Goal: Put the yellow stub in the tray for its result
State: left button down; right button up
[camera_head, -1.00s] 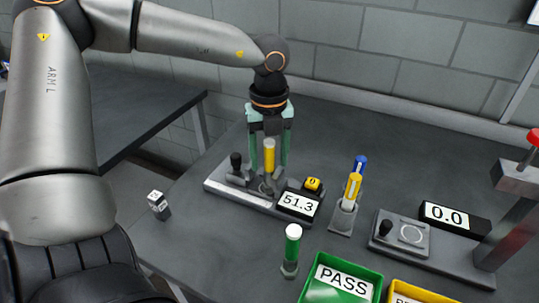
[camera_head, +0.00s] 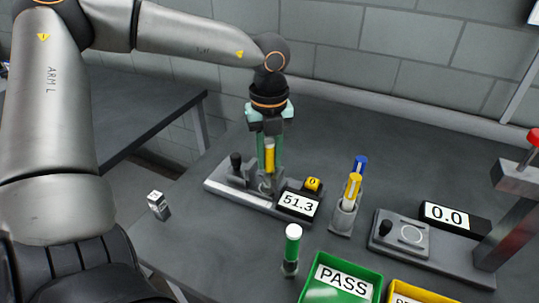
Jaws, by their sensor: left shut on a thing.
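The yellow stub (camera_head: 270,156) stands upright at the tester (camera_head: 222,189) with the 51.3 display (camera_head: 298,203). My left gripper (camera_head: 269,170) points down over the tester, its green fingers shut on the yellow stub. I cannot tell whether the stub's foot still rests in the tester. A green tray (camera_head: 368,292) with a PASS label and a yellow tray (camera_head: 398,288), its label cut off, sit at the bottom edge. My right gripper is not in view.
A white-topped green stub (camera_head: 292,243) stands in front of the tester. A holder (camera_head: 343,218) with a blue and a yellow marker is right of it. A second device reads 0.0 (camera_head: 447,217). A small block (camera_head: 158,205) lies at the table's left edge.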

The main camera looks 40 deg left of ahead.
pick_arm(q)
jog(key=shift+a, duration=0.2)
dwell(0.5)
jog(key=shift+s+a, duration=0.1)
jog(key=shift+a, duration=0.15)
jog(key=shift+r, duration=0.1)
jog(key=shift+r+p, duration=1.9)
jog(key=shift+r, duration=2.05)
jog(key=shift+s+f, duration=0.1)
jog(key=shift+s, duration=0.05)
